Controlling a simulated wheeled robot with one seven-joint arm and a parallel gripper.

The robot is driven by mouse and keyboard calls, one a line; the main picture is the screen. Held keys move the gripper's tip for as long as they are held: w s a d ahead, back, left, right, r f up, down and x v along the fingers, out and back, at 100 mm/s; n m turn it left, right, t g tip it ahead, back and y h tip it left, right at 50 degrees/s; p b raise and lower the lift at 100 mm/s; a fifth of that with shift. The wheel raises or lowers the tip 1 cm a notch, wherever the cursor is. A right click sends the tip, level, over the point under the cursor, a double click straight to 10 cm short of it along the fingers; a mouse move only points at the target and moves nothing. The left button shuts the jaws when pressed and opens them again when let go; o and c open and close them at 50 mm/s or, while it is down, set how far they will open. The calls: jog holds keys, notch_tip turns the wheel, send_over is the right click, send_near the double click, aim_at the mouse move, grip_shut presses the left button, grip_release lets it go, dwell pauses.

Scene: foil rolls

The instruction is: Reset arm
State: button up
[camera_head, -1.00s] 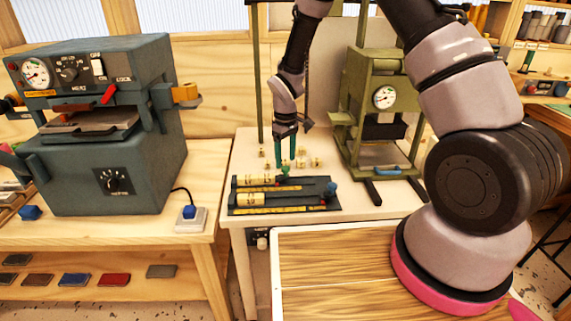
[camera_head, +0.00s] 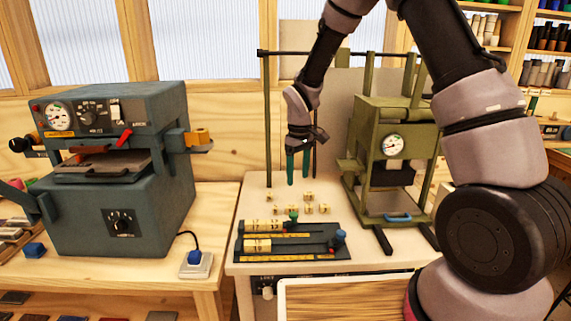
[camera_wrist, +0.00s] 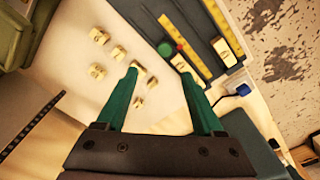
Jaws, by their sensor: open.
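My gripper (camera_head: 297,183) has two green fingers, parted and with nothing between them. It hangs pointing down over the white table, above the back of the small tan blocks. In the wrist view the open fingers (camera_wrist: 160,76) reach toward the blocks; one block shows near the left fingertip, below it in depth. A dark tray (camera_head: 300,254) lies in front of the blocks. It holds two pale rolls on rods (camera_head: 262,226), with yellow ruler strips, and a green and a blue knob. The wrist view shows part of this tray (camera_wrist: 200,12) at upper right.
A green press (camera_head: 392,130) with a gauge stands right of my gripper. A large blue-grey machine (camera_head: 110,185) is on the wooden bench at left, with a blue-topped switch box (camera_head: 196,264) near the bench edge. A green upright post (camera_head: 267,120) stands behind left of my gripper.

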jog(key=s+d+r+m+t, duration=0.1)
jog(key=s+d+r+m, duration=0.2)
jog(key=r, duration=0.4)
jog(key=s+d+r+m+t+y, duration=0.1)
jog(key=s+d+r, duration=0.1)
jog(key=d+r, duration=0.4)
jog(key=s+d+r+m+t, duration=0.1)
jog(key=s+d+r+m, duration=0.15)
jog(key=r, duration=0.65)
jog(key=s+d+r+m+t, duration=0.2)
jog(key=s+d+r+m, duration=0.1)
jog(key=s, duration=0.5)
jog(key=s+d+r+m+t, duration=0.1)
jog(key=s+d+r+m, duration=0.2)
jog(key=s+r, duration=0.2)
jog(key=s, duration=0.2)
jog(key=shift+s+d+t+y, duration=0.3)
jog(key=shift+s+t+y, duration=0.05)
jog(key=shift+t+y, duration=0.05)
